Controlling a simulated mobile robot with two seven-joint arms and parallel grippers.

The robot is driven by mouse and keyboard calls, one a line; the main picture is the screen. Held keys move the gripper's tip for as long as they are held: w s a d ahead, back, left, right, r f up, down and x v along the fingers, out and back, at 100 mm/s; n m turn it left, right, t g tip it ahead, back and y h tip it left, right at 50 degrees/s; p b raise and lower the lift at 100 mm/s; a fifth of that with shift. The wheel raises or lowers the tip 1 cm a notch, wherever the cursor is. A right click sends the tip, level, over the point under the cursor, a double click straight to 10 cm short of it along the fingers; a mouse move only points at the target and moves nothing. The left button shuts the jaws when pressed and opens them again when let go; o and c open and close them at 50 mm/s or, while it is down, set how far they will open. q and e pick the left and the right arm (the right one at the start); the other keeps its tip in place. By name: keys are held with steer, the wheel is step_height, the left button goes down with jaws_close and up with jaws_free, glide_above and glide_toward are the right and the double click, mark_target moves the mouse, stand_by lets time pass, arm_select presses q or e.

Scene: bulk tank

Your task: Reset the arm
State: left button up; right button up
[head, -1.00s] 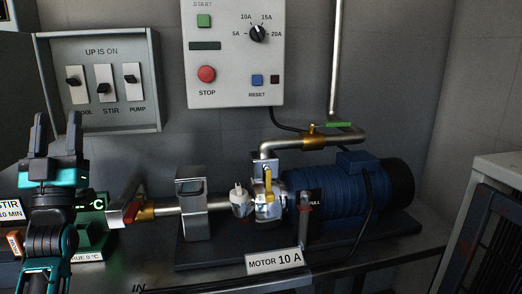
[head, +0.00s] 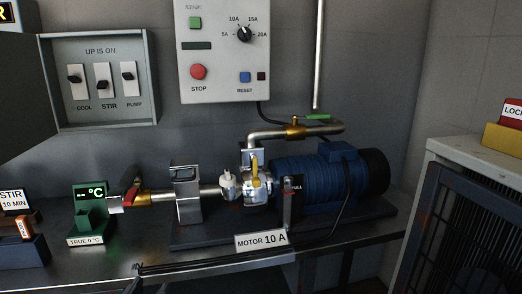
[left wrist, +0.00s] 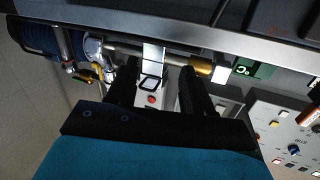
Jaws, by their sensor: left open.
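My left gripper (head: 150,281) barely shows at the bottom edge of the head view, low in front of the bench. In the left wrist view its two dark fingers stand apart with nothing held between them (left wrist: 156,78); the gripper is open. Beyond the fingers that view shows the steel bracket (left wrist: 152,62) on the pipe and the bench edge. My right gripper is in neither view.
The bench (head: 105,268) carries a green thermometer (head: 88,205), a blue motor (head: 318,185) and a valve with a yellow handle (head: 255,172). A control box (head: 222,60) and switch panel (head: 100,80) hang behind. A cabinet (head: 450,155) stands right.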

arm_select(q)
steer(key=s+d+f+g+h, duration=0.1)
steer(key=s+d+f+g, duration=0.25)
steer(key=s+f, duration=0.4)
steer(key=s+d+f+g+h, duration=0.1)
steer(key=s+d+f+g, duration=0.2)
steer(key=s+d+f, duration=0.4)
steer(key=s+a+r+p, duration=0.1)
steer(key=a+r+p, duration=0.2)
steer(key=r+p, duration=0.3)
steer(key=a+r+y+p, duration=0.1)
steer(key=a+r+p, duration=0.2)
steer(key=r+p, duration=0.4)
steer(key=p, duration=0.4)
steer(key=shift+s+r+m+y, duration=0.3)
steer(key=shift+s, duration=0.05)
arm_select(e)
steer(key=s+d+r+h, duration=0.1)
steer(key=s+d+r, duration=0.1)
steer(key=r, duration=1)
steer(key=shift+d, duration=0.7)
